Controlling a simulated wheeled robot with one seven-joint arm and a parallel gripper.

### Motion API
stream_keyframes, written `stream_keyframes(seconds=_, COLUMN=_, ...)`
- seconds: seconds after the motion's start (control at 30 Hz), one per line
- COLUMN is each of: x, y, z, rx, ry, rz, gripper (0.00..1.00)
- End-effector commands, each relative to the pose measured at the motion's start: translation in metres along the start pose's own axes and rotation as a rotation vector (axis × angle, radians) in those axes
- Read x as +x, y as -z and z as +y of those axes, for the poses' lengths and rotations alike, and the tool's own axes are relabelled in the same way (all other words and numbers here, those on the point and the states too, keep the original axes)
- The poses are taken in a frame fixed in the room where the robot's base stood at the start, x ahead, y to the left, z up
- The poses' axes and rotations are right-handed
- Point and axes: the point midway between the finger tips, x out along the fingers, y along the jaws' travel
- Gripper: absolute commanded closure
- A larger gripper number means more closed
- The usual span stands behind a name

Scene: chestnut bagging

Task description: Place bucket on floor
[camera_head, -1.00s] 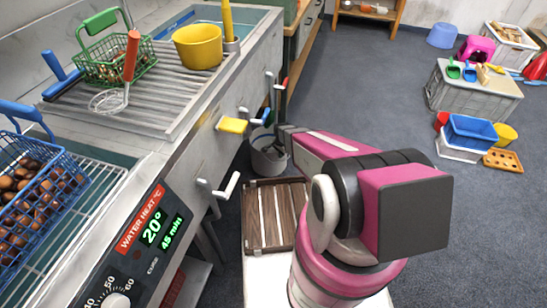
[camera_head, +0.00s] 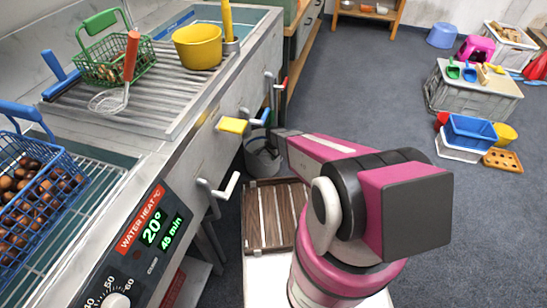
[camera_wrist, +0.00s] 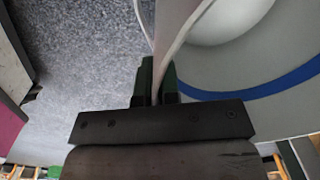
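A grey bucket (camera_head: 262,162) is beside the metal washing unit, behind the wooden slatted crate. In the wrist view its grey wall with a blue band (camera_wrist: 262,88) fills the right side, with a white rounded shape inside. My gripper (camera_wrist: 157,75) has its two dark green fingers close together on either side of the bucket's thin wall, pinching it. In the head view the gripper end reaches to the bucket's right side, and the fingers are hard to make out. The grey floor (camera_head: 350,95) shows beside it; I cannot tell whether the bucket's base touches it.
The washing unit (camera_head: 205,150), with levers along its front, stands close on the left. A wooden slatted crate (camera_head: 268,235) is in front of the bucket. A yellow bucket (camera_head: 198,45) stands on the draining board. Floor to the right is open, up to a grey box (camera_head: 470,95).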

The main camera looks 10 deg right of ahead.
Motion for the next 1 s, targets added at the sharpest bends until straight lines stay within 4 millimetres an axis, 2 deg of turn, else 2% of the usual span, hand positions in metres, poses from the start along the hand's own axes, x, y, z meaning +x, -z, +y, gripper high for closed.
stream_keyframes(seconds=0.4, x=0.004, y=0.000, z=0.000, rx=0.000, ry=0.002, rz=0.001, gripper=1.00)
stream_keyframes(seconds=0.47, x=0.004, y=0.000, z=0.000, rx=0.000, ry=0.001, rz=0.000, gripper=0.78)
stream_keyframes(seconds=0.5, x=0.004, y=0.000, z=0.000, rx=0.000, ry=0.001, rz=0.000, gripper=0.72)
stream_keyframes(seconds=0.83, x=0.002, y=0.000, z=0.000, rx=0.000, ry=0.001, rz=0.000, gripper=0.72)
stream_keyframes(seconds=1.0, x=-0.011, y=-0.001, z=0.001, rx=0.000, ry=0.001, rz=0.000, gripper=0.72)
